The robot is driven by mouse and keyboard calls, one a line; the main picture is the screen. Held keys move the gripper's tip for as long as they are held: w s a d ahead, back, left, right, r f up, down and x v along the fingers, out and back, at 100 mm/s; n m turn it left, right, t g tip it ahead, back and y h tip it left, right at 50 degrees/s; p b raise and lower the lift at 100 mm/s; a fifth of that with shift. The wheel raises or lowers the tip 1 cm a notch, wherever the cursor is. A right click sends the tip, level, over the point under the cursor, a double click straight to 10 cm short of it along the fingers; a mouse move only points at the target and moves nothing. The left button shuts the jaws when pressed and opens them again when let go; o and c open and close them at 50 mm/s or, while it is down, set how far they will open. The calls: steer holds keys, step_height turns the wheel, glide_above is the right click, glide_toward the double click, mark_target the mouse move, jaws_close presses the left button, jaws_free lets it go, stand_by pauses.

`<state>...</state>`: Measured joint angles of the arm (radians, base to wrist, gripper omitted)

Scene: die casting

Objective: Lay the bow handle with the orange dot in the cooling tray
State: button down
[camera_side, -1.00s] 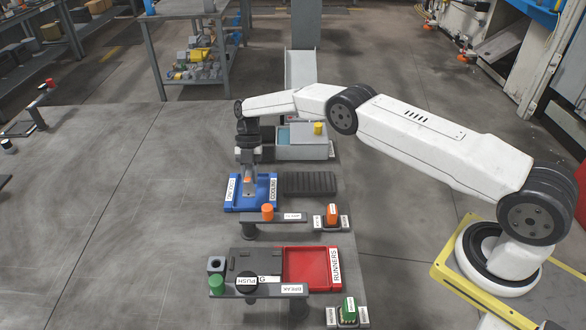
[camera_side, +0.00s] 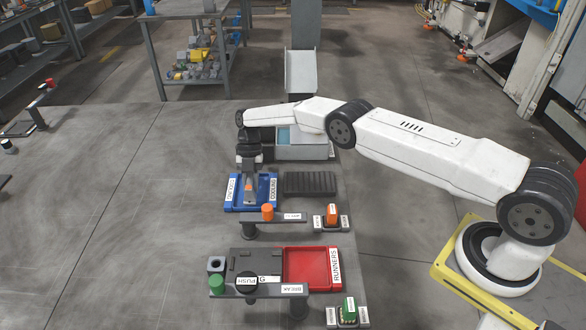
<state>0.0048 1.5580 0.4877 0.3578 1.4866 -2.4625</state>
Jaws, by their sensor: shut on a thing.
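My gripper (camera_side: 249,179) points down over the blue cooling tray (camera_side: 231,203). It is shut on the bow handle (camera_side: 248,188), a small grey piece with an orange spot. The handle is inside the tray's outline in the side view. The jaws and wrist hide part of it, and I cannot tell whether it touches the tray floor.
A dark ribbed block (camera_side: 310,184) sits right of the tray. A panel with an orange button (camera_side: 267,212) stands just in front. A red runners tray (camera_side: 306,266) lies nearer the camera. A grey bin (camera_side: 303,151) stands behind.

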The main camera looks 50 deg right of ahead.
steer(key=shift+f, duration=0.75)
stand_by(1.2)
steer(key=shift+c, duration=0.6)
jaws_free()
steer(key=shift+f, duration=0.1)
steer(key=shift+r, duration=4.1)
